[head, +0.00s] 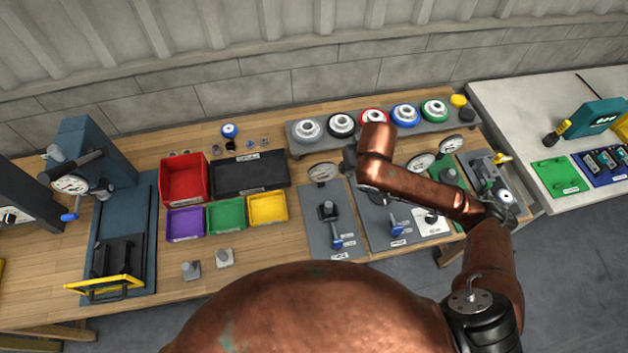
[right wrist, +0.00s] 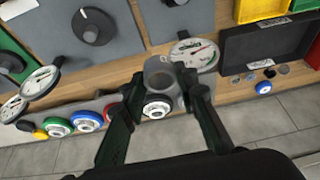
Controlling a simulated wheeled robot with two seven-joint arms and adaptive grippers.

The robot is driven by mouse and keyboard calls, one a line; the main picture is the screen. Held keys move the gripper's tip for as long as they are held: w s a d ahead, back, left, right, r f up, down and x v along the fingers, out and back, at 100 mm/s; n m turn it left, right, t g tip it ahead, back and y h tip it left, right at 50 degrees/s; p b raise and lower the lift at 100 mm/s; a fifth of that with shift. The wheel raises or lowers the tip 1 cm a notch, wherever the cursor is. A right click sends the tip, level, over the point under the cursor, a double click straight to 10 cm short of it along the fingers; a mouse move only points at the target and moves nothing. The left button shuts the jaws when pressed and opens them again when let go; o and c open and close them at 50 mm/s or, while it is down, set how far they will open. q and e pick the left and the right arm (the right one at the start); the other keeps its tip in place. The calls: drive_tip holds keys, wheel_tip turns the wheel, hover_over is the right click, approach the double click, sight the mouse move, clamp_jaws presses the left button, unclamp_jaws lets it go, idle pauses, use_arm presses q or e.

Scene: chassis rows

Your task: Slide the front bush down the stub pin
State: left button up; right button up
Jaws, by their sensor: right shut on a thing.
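My right gripper (right wrist: 162,84) is shut on a grey ring-shaped bush (right wrist: 159,72), held between its two dark fingers. In the head view my copper-coloured right arm hides most of this gripper and the bush. A dark round post (right wrist: 92,27) stands on a grey panel, apart from the bush in the right wrist view. Another dark post (head: 327,209) stands on the left grey panel (head: 318,235) in the head view. I cannot tell which post is the stub pin. My left gripper is not in view.
A rack (head: 296,147) of several coloured wheels stands behind my right gripper. A dial gauge (head: 323,172) is close by and shows beside the fingers in the right wrist view (right wrist: 194,54). Red (head: 183,165), purple, green and yellow bins and a black tray stand to the left.

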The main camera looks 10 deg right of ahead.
drive_tip(key=w+a+f+n+y+p, duration=0.1)
drive_tip(key=a+f+n+y+p, duration=0.25)
drive_tip(key=p, duration=0.75)
drive_tip(key=n+g+p, duration=0.1)
drive_tip(key=n+p, duration=0.5)
drive_tip(key=p, duration=0.4)
hover_over(329, 204)
wheel_tip(329, 204, down, 5)
drive_tip(key=shift+s+d+f+g, duration=0.15)
drive_tip(key=shift+s+f+g, duration=0.1)
drive_tip(key=shift+f+g, duration=0.05)
wheel_tip(329, 204, down, 5)
drive_tip(key=b, duration=0.5)
drive_tip(key=shift+r, duration=0.2)
drive_tip(key=shift+p, duration=0.3)
drive_tip(key=shift+d+f, duration=0.1)
drive_tip(key=shift+f, duration=0.3)
drive_tip(key=shift+f, duration=0.8)
drive_tip(key=shift+f, duration=0.6)
